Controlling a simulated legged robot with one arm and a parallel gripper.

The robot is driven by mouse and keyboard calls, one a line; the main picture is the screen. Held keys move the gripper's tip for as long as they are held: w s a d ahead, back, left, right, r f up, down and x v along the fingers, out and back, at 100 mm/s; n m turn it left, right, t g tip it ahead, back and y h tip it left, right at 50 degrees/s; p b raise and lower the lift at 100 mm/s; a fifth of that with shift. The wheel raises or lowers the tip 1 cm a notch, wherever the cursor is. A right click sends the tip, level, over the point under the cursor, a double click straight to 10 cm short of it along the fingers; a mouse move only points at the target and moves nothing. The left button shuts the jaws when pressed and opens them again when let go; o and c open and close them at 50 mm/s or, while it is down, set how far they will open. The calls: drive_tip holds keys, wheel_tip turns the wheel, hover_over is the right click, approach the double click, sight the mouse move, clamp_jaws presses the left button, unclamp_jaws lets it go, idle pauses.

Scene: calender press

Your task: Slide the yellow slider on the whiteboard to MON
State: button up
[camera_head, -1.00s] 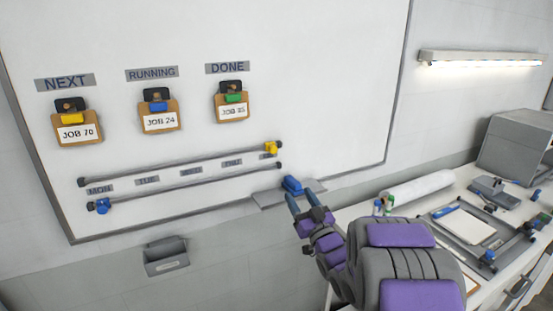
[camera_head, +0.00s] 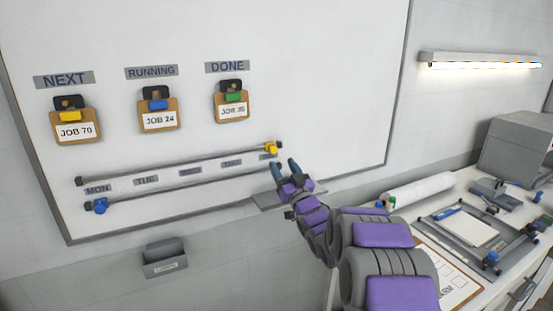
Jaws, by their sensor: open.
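The yellow slider (camera_head: 271,148) sits at the right end of the upper rail (camera_head: 180,165) on the whiteboard (camera_head: 320,70), by the last day label (camera_head: 268,157). The MON label (camera_head: 97,189) is at the left end, between the two rails. A blue slider (camera_head: 100,206) sits at the left end of the lower rail (camera_head: 190,187). My gripper (camera_head: 286,168) is open and empty, just below and slightly right of the yellow slider. I cannot tell how far it is from the board.
Clipboards for JOB 70 (camera_head: 76,123), JOB 24 (camera_head: 158,112) and JOB 25 (camera_head: 232,103) hang above the rails. A small ledge (camera_head: 262,201) is under my gripper. A bench (camera_head: 395,213) stands right. The board between the rail ends is clear.

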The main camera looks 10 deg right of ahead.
sight(275, 152)
drive_tip(key=shift+b+x, duration=0.4)
drive_tip(key=shift+x, duration=2.4)
drive_tip(key=shift+c, duration=0.4)
clamp_jaws()
